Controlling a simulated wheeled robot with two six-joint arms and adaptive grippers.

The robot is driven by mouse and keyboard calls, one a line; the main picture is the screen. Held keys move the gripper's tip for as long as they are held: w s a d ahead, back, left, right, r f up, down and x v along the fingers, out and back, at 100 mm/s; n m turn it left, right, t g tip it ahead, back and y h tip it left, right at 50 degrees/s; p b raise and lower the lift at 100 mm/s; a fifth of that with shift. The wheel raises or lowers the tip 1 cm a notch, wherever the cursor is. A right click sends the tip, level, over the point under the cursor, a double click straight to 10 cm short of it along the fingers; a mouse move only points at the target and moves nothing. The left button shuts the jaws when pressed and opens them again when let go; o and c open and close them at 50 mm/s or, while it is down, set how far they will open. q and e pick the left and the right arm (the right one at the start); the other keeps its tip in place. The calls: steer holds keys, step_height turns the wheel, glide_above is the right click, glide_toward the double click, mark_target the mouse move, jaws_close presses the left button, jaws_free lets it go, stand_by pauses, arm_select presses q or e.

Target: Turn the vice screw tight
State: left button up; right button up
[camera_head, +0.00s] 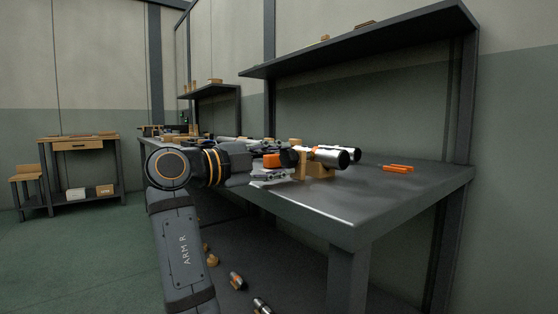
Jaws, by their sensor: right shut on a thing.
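My right gripper (279,162) reaches in from the left over the near edge of the workbench. It is shut on an orange-and-black piece (273,160) that shows between its fingers. I cannot tell whether this piece is the vice screw's handle. Just right of the fingers, a tan block (318,170) on the bench carries shiny metal cylinders (331,158) lying sideways. No vice can be made out clearly; my gripper and wrist hide part of that spot. My left gripper is not in view.
The dark workbench (345,212) has clear room at its front right. An orange piece (398,168) lies there. A shelf (380,36) hangs above. Small parts (236,280) lie on the lower shelf. A wooden-topped table (78,143) stands far left, with open floor before it.

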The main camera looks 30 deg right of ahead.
steer(key=o, duration=1.2)
